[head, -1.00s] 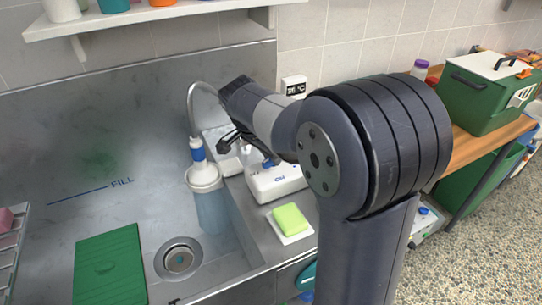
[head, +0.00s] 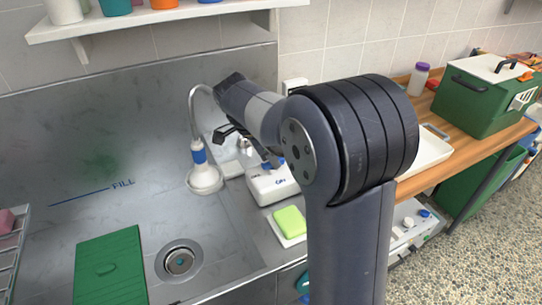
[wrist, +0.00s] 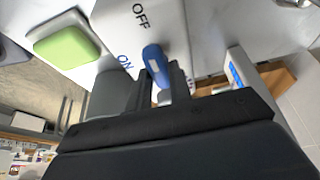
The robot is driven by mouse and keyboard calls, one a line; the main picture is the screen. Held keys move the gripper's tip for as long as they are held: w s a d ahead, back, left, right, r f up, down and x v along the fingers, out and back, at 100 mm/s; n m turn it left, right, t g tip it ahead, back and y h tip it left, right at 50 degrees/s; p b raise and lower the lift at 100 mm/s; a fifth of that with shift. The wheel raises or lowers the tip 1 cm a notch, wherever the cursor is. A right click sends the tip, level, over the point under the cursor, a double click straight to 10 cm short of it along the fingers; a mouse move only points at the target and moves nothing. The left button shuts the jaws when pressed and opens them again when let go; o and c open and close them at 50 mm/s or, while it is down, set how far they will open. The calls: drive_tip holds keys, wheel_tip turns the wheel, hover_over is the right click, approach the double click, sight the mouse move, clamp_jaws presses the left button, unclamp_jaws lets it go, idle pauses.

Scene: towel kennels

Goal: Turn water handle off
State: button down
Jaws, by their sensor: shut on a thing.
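The water handle (wrist: 155,66) is a blue lever on a white box (wrist: 165,32) marked OFF and ON in the wrist view. My gripper (wrist: 163,80) is shut on this handle, with a dark finger on either side of it. In the wrist view the handle's rounded end shows past the fingertips, near the ON mark and below the OFF mark. In the head view the white box (head: 272,186) stands at the sink's right edge, and my arm covers part of it. The gripper's hold is not clear there.
A metal sink (head: 125,215) with a drain (head: 179,261) and green board (head: 110,268) lies left. A white spray head (head: 205,179) hangs from a curved pipe beside my arm. A green sponge (head: 289,221) sits in front of the box. A green case (head: 488,100) stands on the wooden counter.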

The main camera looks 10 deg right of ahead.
drive_tip(key=c, duration=1.3)
unclamp_jaws()
drive_tip(key=v, duration=1)
drive_tip(key=shift+a+r, duration=0.2)
drive_tip(key=shift+r, duration=0.2)
drive_tip(key=x, duration=1.1)
